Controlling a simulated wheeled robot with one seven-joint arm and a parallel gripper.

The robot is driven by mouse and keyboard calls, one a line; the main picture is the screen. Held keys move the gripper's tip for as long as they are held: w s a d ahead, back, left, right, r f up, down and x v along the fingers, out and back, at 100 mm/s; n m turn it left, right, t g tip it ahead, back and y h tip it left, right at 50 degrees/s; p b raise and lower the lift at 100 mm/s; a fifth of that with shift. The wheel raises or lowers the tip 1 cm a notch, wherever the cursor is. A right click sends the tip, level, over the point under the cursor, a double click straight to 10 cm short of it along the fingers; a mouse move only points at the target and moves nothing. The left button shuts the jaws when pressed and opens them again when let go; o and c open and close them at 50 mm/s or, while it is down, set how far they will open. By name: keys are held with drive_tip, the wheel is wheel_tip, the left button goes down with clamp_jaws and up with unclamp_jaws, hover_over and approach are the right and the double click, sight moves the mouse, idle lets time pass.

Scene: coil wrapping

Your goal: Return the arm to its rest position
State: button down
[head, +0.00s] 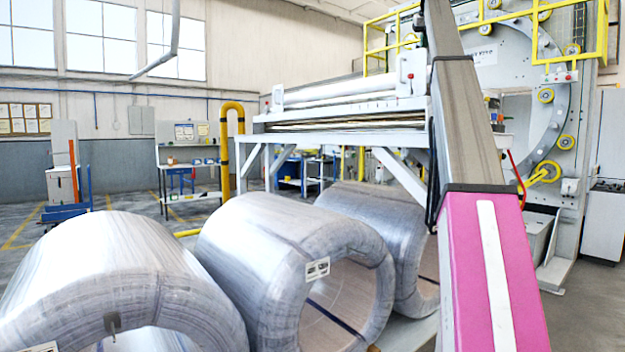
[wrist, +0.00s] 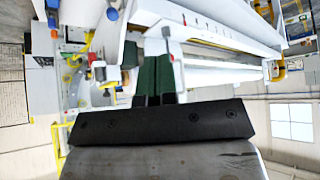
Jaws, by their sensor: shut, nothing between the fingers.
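My gripper (wrist: 158,62) shows in the wrist view as two dark green fingers standing side by side beyond a black mounting block. The fingers are together and nothing is seen between them. The wrist picture is tilted, with the wrapping machine's white frame (wrist: 225,30) behind the fingers. In the head view my arm, with a pink and a grey section, rises steeply at the right and leaves the top of the picture. My gripper is not seen in the head view.
Wrapped wire coils lie in the foreground: a left one (head: 120,270), a middle one (head: 270,250) and a right one (head: 365,215). The white roller frame (head: 345,112) and the large ring (head: 567,95) stand behind. Open floor (head: 110,190) lies at the left, beyond the coils.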

drive_tip(key=w+a+f+g, duration=0.1)
drive_tip(key=w+a+f, duration=0.1)
drive_tip(key=f, duration=1.4)
drive_tip(key=w+a+f+g, duration=0.1)
drive_tip(key=a+f, duration=0.2)
drive_tip(key=f, duration=1.3)
drive_tip(key=w+a+f, duration=0.2)
drive_tip(key=f, duration=1.4)
drive_tip(key=s+a+f+g, duration=0.1)
drive_tip(key=s+a+f, duration=0.1)
drive_tip(key=f, duration=0.7)
drive_tip(key=s+a+f, duration=0.2)
drive_tip(key=f, duration=0.7)
drive_tip(key=s+a+f+g, duration=0.1)
drive_tip(key=s+a+f, duration=0.2)
drive_tip(key=s+f, duration=0.7)
drive_tip(key=s+a+f+n+g, duration=0.1)
drive_tip(key=s+a+f, duration=0.35)
drive_tip(key=f, duration=0.85)
drive_tip(key=s+a+f+g, duration=0.1)
drive_tip(key=s+a+f, duration=0.1)
drive_tip(key=s+f, duration=0.9)
drive_tip(key=s+a+f+g, duration=0.1)
drive_tip(key=s+a+f, duration=0.1)
drive_tip(key=s+f, duration=0.8)
drive_tip(key=s, duration=0.3)
drive_tip(key=shift+a+f+y, duration=0.15)
drive_tip(key=shift+a+y, duration=0.1)
drive_tip(key=shift+y, duration=0.15)
